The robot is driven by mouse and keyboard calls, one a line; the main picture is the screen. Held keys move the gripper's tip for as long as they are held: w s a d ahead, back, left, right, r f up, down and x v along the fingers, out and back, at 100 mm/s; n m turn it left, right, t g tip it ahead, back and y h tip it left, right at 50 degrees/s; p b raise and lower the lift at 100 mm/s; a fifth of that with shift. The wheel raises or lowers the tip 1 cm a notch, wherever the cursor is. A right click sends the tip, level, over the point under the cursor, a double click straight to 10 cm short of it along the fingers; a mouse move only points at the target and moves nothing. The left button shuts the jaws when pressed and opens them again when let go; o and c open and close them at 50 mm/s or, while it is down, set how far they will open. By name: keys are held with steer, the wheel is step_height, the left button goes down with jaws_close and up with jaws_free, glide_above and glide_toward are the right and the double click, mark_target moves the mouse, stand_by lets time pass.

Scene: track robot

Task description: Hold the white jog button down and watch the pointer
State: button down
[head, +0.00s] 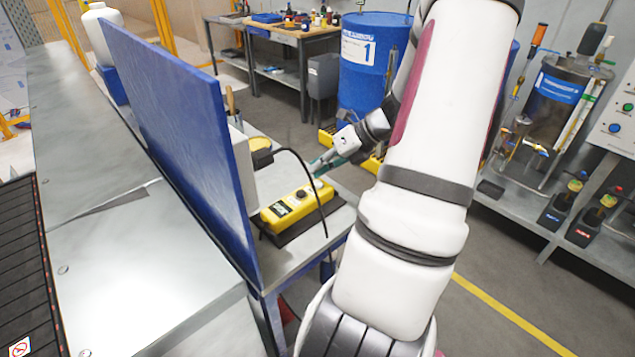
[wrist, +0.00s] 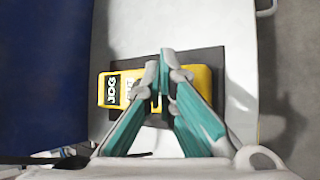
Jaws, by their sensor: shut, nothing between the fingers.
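A yellow jog box (head: 290,208) lies on a dark mat on the small bench behind the blue panel. In the wrist view the jog box (wrist: 124,90) shows a black JOG label. A dark round part sits on its top in the head view; I cannot make out the white button. My gripper (head: 317,168) is above the far end of the box. In the wrist view my gripper (wrist: 164,72) has its green-and-grey fingers together, empty, over the box's middle and covering part of it. Whether the tips touch the box, I cannot tell. I cannot make out a pointer.
The blue panel (head: 180,125) stands upright left of the box. A black cable (head: 313,185) arches over the box. A yellow-and-black round item (head: 260,152) sits just behind it. A blue drum (head: 362,65) stands beyond the bench.

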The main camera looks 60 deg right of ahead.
mark_target(319, 180)
steer(key=shift+f, duration=0.1)
steer(key=shift+f, duration=0.3)
steer(key=shift+f, duration=0.5)
stand_by(0.7)
steer(key=shift+r, duration=0.1)
stand_by(3.1)
steer(key=shift+r+p, duration=0.6)
steer(key=shift+r, duration=0.25)
step_height(319, 180, up, 5)
steer(key=p, duration=0.4)
